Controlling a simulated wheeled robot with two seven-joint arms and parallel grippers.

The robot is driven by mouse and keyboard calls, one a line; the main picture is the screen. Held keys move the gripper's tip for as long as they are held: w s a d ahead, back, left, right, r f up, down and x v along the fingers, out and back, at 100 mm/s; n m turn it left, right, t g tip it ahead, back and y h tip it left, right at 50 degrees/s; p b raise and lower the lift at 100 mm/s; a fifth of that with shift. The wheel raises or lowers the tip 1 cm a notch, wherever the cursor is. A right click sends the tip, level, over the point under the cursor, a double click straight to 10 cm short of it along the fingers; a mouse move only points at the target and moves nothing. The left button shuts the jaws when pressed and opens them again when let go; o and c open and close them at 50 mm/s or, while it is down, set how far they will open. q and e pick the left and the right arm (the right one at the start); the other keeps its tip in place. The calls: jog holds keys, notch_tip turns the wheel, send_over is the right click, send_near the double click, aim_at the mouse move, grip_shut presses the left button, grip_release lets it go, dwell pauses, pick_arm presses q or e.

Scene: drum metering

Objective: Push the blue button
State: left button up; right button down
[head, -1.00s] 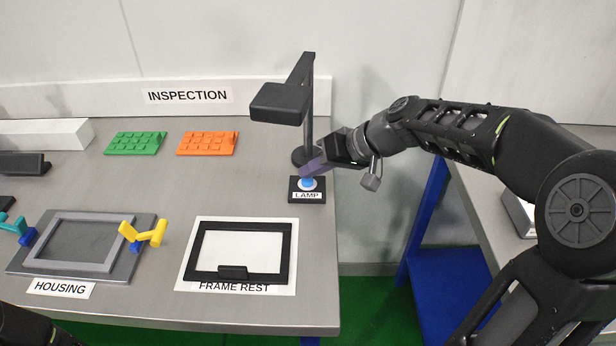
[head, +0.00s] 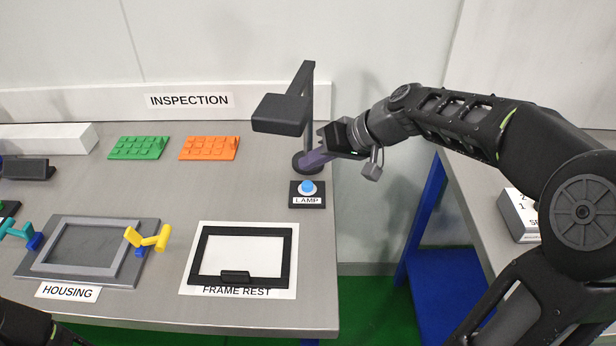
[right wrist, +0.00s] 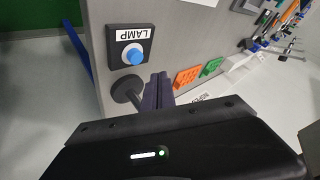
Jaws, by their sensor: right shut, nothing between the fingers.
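The blue button (head: 307,186) sits on a black base labelled LAMP (head: 307,199) near the right edge of the table. It also shows in the right wrist view (right wrist: 133,56), upper left of the fingers. My right gripper (head: 310,161) is shut and empty, its purple fingers (right wrist: 157,92) together. It is apart from the button, above and behind it, close to the lamp stand. The button is fully visible and nothing touches it. My left gripper is not in view; only a dark bit of my left arm shows at the bottom left.
The black lamp stand (head: 308,128) with its head (head: 281,113) rises just behind the button. A frame (head: 288,262) lies on FRAME REST, and a housing (head: 41,262) is at left. Green (head: 139,148) and orange (head: 209,148) keypads lie behind. The table between them is clear.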

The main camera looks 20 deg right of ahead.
aim_at(312, 186)
notch_tip(312, 186, up, 3)
jog(key=shift+p, duration=0.7)
